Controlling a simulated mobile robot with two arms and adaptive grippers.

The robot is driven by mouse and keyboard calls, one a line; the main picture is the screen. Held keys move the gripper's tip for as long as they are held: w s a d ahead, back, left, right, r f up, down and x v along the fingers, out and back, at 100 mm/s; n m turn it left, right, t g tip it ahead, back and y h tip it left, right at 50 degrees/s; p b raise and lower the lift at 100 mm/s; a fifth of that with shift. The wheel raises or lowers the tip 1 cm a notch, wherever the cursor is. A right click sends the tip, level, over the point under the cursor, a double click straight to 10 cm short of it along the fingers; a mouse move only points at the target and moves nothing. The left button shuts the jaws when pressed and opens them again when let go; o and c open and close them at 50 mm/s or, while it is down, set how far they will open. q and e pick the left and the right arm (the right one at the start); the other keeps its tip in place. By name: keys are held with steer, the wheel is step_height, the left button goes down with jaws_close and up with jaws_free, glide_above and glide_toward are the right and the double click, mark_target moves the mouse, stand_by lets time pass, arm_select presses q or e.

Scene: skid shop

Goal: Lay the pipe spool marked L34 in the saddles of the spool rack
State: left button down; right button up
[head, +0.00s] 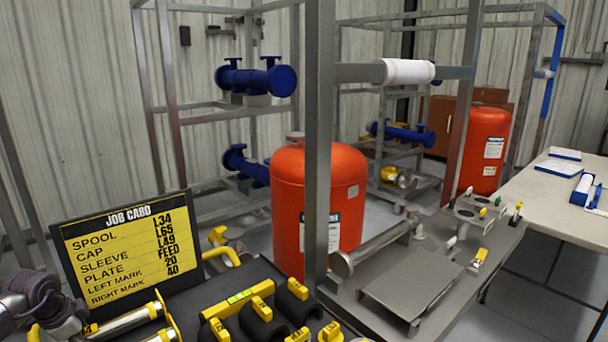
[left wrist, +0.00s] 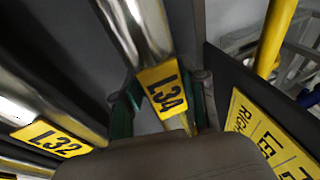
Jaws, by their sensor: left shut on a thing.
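The pipe spool marked L34 (left wrist: 143,28) is a shiny metal pipe with a yellow label in the left wrist view. My left gripper (left wrist: 160,108) is shut on it near the label, with a green-edged finger on each side. In the head view my left gripper (head: 58,318) is at the lower left, below the job card, and a silver spool (head: 125,322) extends right from it. Another spool, marked L32 (left wrist: 25,95), lies beside it in the wrist view. I cannot tell which parts are the rack's saddles. My right gripper is not in view.
The job card board (head: 128,245) stands close behind the left gripper. Black curved pieces (head: 262,328) with yellow tags lie right of the spools. A grey upright post (head: 318,150) stands before a red tank (head: 285,205). A metal bench (head: 410,285) is at right.

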arm_select(q)
steer(key=shift+w+a+r+p, duration=0.1)
steer(key=shift+r+p, duration=0.3)
steer(key=shift+r, duration=0.05)
steer(key=shift+r+p, duration=1)
steer(key=shift+r, duration=0.2)
steer(key=shift+r+p, duration=1.55)
steer(key=shift+r, duration=0.4)
